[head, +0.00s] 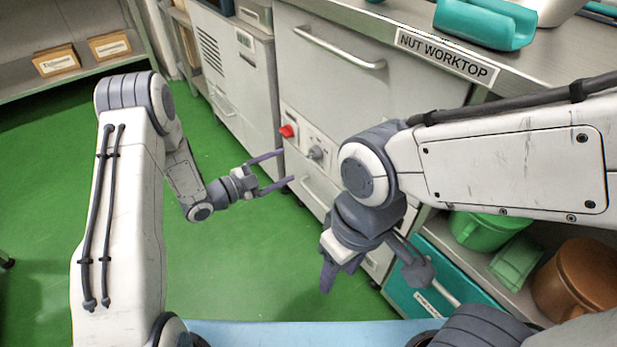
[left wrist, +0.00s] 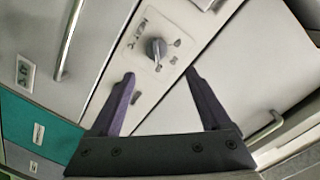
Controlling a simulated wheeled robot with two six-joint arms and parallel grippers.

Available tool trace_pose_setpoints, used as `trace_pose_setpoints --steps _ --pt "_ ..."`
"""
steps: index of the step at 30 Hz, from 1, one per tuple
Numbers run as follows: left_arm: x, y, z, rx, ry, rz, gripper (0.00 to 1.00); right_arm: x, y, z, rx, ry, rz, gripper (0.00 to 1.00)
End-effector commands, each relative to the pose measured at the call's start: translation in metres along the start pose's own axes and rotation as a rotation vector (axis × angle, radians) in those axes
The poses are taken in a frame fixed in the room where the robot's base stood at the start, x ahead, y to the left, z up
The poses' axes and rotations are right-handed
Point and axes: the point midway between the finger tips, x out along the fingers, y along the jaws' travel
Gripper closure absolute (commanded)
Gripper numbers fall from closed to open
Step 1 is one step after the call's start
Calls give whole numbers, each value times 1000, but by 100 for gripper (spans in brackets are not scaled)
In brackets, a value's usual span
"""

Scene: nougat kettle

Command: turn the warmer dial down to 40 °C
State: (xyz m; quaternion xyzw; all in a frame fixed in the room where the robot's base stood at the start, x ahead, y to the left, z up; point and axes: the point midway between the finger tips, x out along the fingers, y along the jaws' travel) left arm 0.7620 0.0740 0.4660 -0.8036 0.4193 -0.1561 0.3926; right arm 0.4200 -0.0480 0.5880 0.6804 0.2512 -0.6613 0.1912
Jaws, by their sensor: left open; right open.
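The warmer dial (head: 316,152) is a small grey knob on a pale panel on the warmer's front. In the left wrist view the dial (left wrist: 155,47) sits on a plate lettered like "HEAT °C", with small marks around it that are too blurred to read. My left gripper (head: 287,167) is open and empty, apart from the dial. In the left wrist view its fingertips (left wrist: 159,73) stand on either side below the dial. My right gripper (head: 336,277) hangs pointing down, open, in front of the cabinets, away from the dial.
A red knob (head: 288,130) is left of the dial. A drawer handle (head: 338,48) is above. The nut worktop (head: 560,72) bears a teal holder (head: 484,22). A green pot (head: 476,230) and a brown pot (head: 580,282) stand on the lower right shelf. Green floor is clear at left.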

Motion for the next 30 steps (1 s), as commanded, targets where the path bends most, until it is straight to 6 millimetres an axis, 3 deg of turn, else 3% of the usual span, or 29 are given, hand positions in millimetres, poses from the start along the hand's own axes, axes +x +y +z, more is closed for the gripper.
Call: trace_pose_setpoints --steps 1,7,21,30 --pt "-4 11 10 -1 23 -19 19 13 1 0 0 1 0 50" --pt "-2 15 10 7 68 -48 19 20 1 1 0 1 0 50" --pt "78 11 4 6 67 -48 19 51 4 2 0 1 0 50" --pt "95 8 2 3 64 -48 19 55 4 3 0 0 0 50"
